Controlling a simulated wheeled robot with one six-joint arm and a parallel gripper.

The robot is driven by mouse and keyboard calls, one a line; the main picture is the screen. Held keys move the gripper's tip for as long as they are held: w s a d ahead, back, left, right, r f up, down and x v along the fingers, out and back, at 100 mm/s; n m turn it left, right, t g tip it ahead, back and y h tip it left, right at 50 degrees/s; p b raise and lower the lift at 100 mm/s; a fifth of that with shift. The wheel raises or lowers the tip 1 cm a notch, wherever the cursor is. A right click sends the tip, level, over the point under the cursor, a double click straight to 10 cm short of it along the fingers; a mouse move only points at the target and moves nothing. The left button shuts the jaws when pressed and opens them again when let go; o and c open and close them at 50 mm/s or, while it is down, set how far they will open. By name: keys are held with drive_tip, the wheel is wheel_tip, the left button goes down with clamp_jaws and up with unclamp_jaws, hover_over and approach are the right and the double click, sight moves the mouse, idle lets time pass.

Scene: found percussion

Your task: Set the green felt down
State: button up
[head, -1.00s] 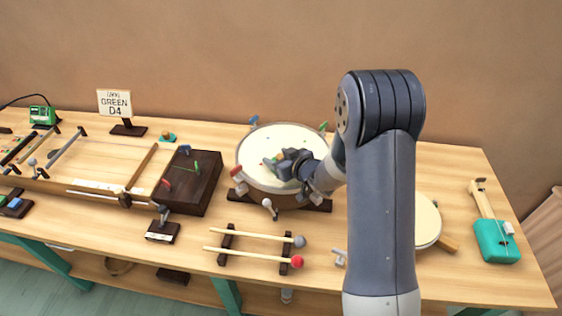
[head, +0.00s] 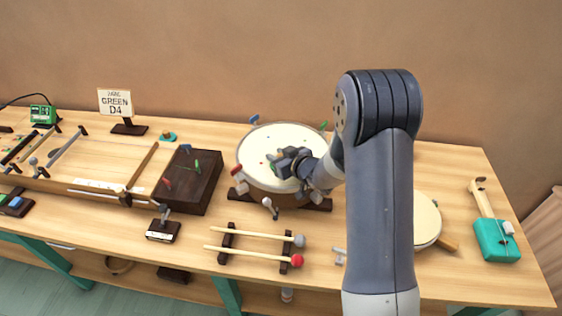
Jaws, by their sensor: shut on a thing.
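My gripper (head: 275,160) is over the pale head of the round drum (head: 256,144), reaching in from the right. It is shut, and a small patch of green at its fingertips appears to be the green felt (head: 272,159). The felt is tiny in this view and mostly hidden by the fingers. I cannot tell whether it touches the drumhead. A small red mark (head: 264,162) shows on the drumhead just left of the fingertips.
Red, blue and green pegs ring the drum. A dark box (head: 188,182) stands left of it, two mallets (head: 250,234) lie on a rack in front. A sign (head: 115,102) reading "GREEN D4" stands at the back left. A teal instrument (head: 495,240) lies at the far right.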

drive_tip(key=shift+s+f, duration=0.1)
drive_tip(key=shift+f, duration=0.05)
wheel_tip(320, 180, up, 10)
drive_tip(key=p, duration=0.1)
